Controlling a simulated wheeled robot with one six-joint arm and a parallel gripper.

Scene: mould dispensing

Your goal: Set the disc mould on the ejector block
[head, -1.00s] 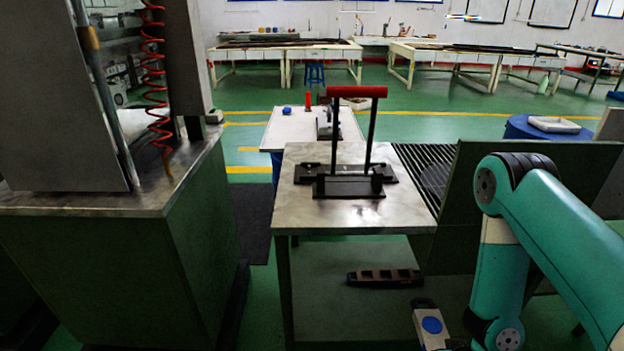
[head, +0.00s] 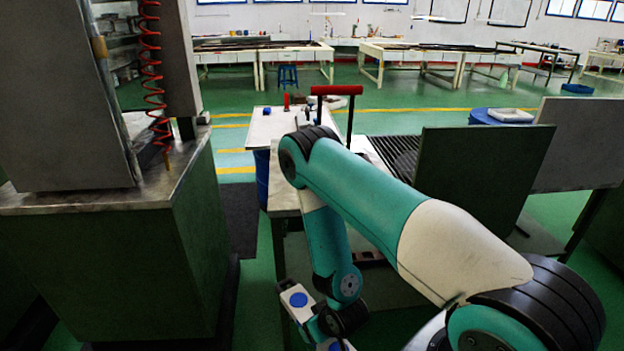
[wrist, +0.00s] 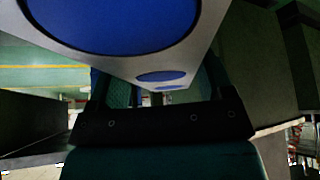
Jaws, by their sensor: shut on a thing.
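The disc mould is a pale grey bar with several round blue discs. In the head view one end of the mould (head: 286,289) shows low in the picture, left of my wrist, with another blue disc at the bottom edge. In the wrist view the mould (wrist: 205,40) runs close across the top. My gripper (wrist: 163,95) is shut on it; the contact itself is mostly hidden. A red-handled stand (head: 336,90) rises behind my arm; its black base is hidden. A dark block shows as a sliver (head: 368,257) under the table. I cannot tell for sure which is the ejector block.
The metal-topped table (head: 284,203) is largely covered by my arm. A green machine cabinet (head: 110,270) stands at left, with a dark mat (head: 238,215) beside it. A slatted rack (head: 400,155) and a green panel (head: 480,175) stand at right.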

